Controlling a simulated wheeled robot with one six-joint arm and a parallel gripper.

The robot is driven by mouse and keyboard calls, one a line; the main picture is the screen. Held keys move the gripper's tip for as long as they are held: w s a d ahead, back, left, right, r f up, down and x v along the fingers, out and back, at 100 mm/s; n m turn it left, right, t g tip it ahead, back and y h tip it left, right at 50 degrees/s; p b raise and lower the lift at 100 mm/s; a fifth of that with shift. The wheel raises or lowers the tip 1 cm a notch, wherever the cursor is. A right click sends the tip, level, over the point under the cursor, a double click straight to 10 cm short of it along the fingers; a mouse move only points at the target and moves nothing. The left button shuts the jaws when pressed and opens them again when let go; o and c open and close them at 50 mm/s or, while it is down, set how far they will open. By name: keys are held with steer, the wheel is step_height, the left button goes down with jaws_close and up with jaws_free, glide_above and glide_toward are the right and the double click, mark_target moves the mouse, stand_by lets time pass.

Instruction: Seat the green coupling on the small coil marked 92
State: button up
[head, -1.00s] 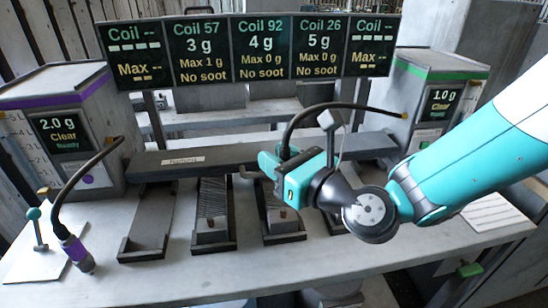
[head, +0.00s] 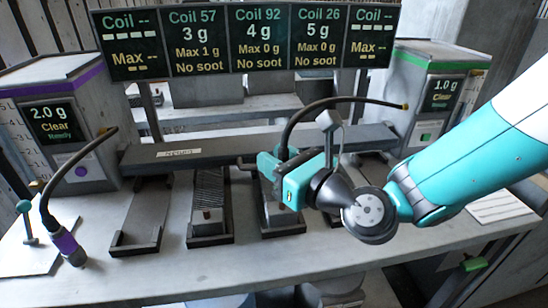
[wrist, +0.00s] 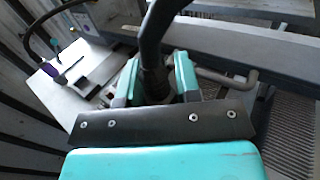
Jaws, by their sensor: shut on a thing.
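My gripper (head: 272,166) is teal and shut on the end of the black hose (head: 322,103) that comes from the green-striped machine. The wrist view shows the dark hose (wrist: 158,30) running down between the teal fingers (wrist: 157,82). The green coupling at the hose end is hidden by the fingers. The sign panel for Coil 92 (head: 258,40) reads 4 g, Max 0 g, No soot. Below it, the small coil block (head: 280,214) sits in a dark tray, partly covered by my gripper. My gripper appears above its rear part; the exact gap cannot be told.
A purple coupling (head: 66,245) on its own hose stands on the table at the left. The Coil 57 tray (head: 209,240) lies left of the Coil 92 tray. A dark beam (head: 190,154) crosses behind the trays. The green-striped machine (head: 437,90) stands at the right.

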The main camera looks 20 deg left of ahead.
steer(key=shift+f+b, duration=1.15)
steer(key=shift+f, duration=0.3)
steer(key=o, duration=1.1)
steer(key=shift+r, duration=0.1)
steer(key=shift+d, duration=0.1)
steer(key=shift+d+f+b, duration=0.2)
steer(key=shift+b, duration=0.15)
steer(key=b+v, duration=1.6)
steer(key=v, duration=0.1)
steer(key=shift+r, duration=0.2)
steer(key=shift+s, duration=0.1)
